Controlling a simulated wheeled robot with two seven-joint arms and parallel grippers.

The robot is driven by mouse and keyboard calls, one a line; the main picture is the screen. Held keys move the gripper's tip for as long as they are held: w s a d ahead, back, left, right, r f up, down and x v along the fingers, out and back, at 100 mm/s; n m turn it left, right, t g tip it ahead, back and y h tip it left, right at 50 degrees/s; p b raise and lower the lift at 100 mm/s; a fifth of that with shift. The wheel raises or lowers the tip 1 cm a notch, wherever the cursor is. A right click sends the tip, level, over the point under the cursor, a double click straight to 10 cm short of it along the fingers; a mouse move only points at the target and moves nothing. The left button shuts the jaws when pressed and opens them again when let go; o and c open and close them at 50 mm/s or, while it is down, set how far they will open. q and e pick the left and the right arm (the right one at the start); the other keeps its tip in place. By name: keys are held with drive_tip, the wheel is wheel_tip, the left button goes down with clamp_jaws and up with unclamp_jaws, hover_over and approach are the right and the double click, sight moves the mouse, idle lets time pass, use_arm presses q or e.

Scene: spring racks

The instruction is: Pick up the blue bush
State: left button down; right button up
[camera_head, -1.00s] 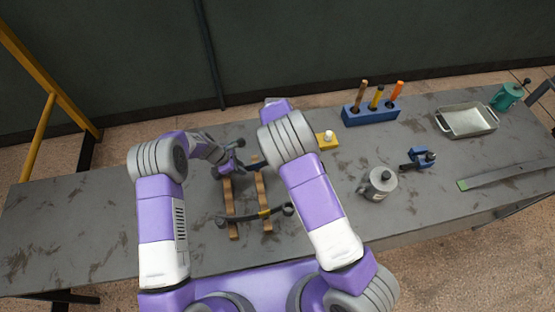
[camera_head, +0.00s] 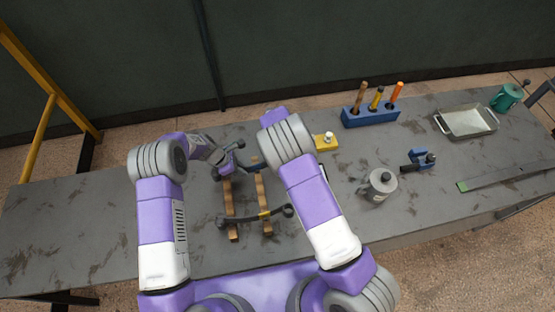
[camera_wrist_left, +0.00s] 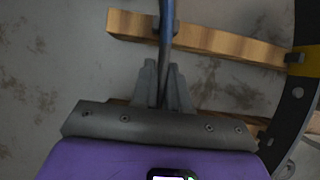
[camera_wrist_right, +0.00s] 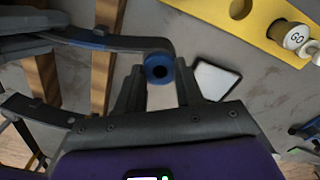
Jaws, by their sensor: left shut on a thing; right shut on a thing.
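The blue bush (camera_wrist_right: 158,68) is a short blue ring with a dark bore, at the eye end of a dark leaf spring with a blue band (camera_wrist_right: 92,41). My right gripper (camera_wrist_right: 159,78) is shut on the bush, its fingers on either side of it. In the head view my own arm hides this gripper. My left gripper (camera_wrist_left: 164,68) is shut on the leaf spring, seen edge-on between its fingers (camera_wrist_left: 167,22). In the head view the left gripper (camera_head: 230,158) is at the back spring, above the wooden rails.
A second spring with a yellow band (camera_head: 264,214) lies across the wooden rails (camera_head: 229,200) in front.

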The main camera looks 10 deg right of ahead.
use_arm(q)
drive_tip(key=shift+a, duration=0.1)
use_arm(e)
drive_tip(key=shift+r, duration=0.1)
wheel_tip(320, 180, up, 10)
idle(0.3)
drive_tip(key=o, duration=0.4)
drive_tip(key=c, duration=0.4)
use_arm(q)
drive_tip(key=c, duration=1.1)
unclamp_jaws()
drive_tip(key=shift+o, duration=0.2)
